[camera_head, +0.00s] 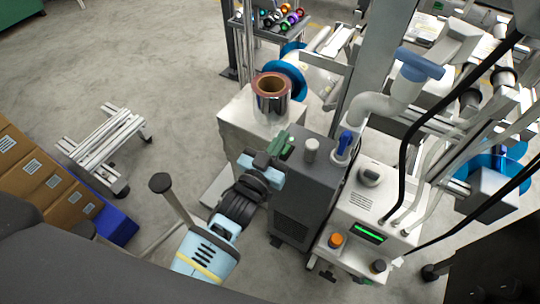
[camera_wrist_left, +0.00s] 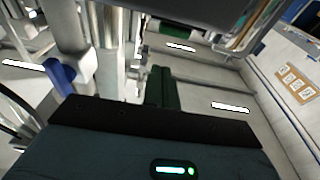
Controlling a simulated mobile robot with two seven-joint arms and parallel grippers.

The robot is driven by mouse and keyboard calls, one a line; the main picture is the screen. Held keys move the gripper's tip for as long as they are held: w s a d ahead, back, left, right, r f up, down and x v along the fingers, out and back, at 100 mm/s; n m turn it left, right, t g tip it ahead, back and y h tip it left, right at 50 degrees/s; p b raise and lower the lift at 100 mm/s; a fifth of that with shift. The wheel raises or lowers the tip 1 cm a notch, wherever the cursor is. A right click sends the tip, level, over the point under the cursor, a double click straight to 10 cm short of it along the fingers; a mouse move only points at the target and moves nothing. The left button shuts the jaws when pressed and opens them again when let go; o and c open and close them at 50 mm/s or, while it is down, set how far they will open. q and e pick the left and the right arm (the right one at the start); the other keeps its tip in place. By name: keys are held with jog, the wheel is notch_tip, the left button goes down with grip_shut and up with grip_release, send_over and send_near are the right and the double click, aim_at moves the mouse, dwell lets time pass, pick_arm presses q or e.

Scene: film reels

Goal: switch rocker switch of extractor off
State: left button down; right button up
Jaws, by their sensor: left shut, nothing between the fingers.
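The extractor appears to be the dark grey cabinet (camera_head: 300,195) at the centre of the head view, with a white cap and a blue-handled fitting (camera_head: 345,143) on top. I cannot make out its rocker switch in either view. My left gripper (camera_head: 281,146) is at the cabinet's upper left edge, its green fingers shut and empty. Whether they touch the cabinet I cannot tell. In the left wrist view the shut green fingers (camera_wrist_left: 158,88) point away from the dark gripper body. My right gripper is not in view.
A film roll (camera_head: 271,97) stands on a light box (camera_head: 240,120) just behind my left gripper. A white unit (camera_head: 365,215) with a green display, knobs and black cables stands right of the cabinet.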

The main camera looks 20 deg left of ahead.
pick_arm(q)
jog(key=f, duration=0.1)
jog(key=s+f, duration=0.1)
jog(key=f, duration=0.1)
jog(key=shift+a+f+b, duration=0.15)
jog(key=shift+f+b, duration=0.15)
jog(key=shift+f, duration=0.2)
